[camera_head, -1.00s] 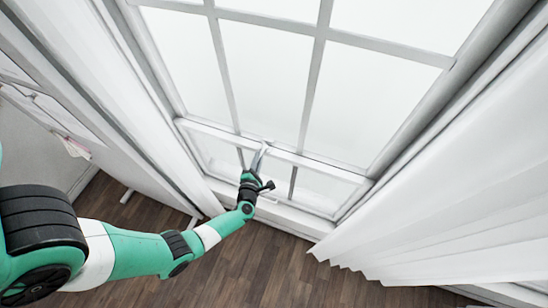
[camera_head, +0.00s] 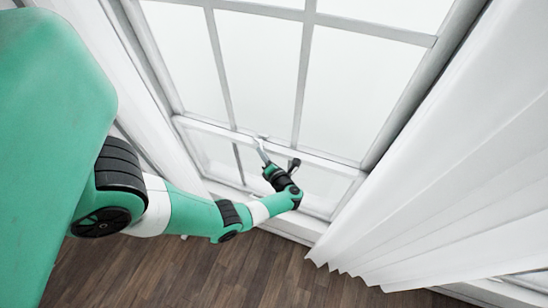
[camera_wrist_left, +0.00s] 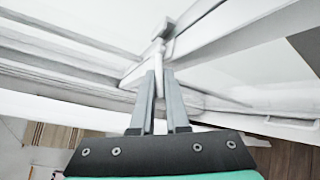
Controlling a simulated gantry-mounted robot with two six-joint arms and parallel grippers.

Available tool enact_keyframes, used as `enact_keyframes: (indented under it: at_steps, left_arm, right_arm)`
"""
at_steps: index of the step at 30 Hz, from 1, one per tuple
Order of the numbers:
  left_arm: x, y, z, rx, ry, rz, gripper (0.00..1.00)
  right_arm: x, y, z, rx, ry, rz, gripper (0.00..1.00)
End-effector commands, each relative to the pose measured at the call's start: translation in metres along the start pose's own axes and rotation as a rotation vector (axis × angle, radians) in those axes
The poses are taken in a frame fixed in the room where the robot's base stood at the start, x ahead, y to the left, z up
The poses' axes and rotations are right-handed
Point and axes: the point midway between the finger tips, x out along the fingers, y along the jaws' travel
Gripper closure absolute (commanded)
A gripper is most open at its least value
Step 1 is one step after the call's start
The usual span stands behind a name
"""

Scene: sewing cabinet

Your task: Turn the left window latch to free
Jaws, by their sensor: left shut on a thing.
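The left window latch (camera_wrist_left: 158,47) is a small pale piece on the white window rail, ahead of my fingers in the left wrist view. In the head view it is a tiny pale shape (camera_head: 263,136) on the rail at my fingertips. My left gripper (camera_head: 260,146) reaches up to the rail from the lower right. In the left wrist view its two grey fingers (camera_wrist_left: 160,78) are shut on the latch's handle, which runs down between them. The fingers partly hide the handle. My right gripper is not in view.
The tall window has white bars (camera_head: 306,75) and bright panes. A white curtain (camera_head: 440,190) hangs on the right, and another (camera_head: 140,115) on the left. The dark wood floor (camera_head: 200,270) below is clear.

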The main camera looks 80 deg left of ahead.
Motion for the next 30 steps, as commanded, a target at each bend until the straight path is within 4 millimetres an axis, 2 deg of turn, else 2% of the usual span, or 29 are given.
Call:
enact_keyframes:
  at_steps: [11, 12, 17, 26, 30]
  left_arm:
    - [0.002, -0.001, -0.002, 0.0, 0.008, -0.002, 1.0]
    - [0.002, -0.001, -0.002, 0.0, 0.008, -0.002, 0.86]
    - [0.002, -0.001, -0.002, 0.0, 0.008, 0.0, 0.57]
    - [0.0, 0.0, -0.001, -0.001, 0.006, 0.002, 0.57]
    - [-0.015, 0.0, 0.0, -0.002, 0.003, 0.001, 0.57]
  right_arm:
    - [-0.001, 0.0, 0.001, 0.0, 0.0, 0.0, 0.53]
    - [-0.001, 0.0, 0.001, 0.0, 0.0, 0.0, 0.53]
    - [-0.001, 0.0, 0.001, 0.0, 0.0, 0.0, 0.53]
    - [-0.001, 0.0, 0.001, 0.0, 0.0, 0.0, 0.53]
    - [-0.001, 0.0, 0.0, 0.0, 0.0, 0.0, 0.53]
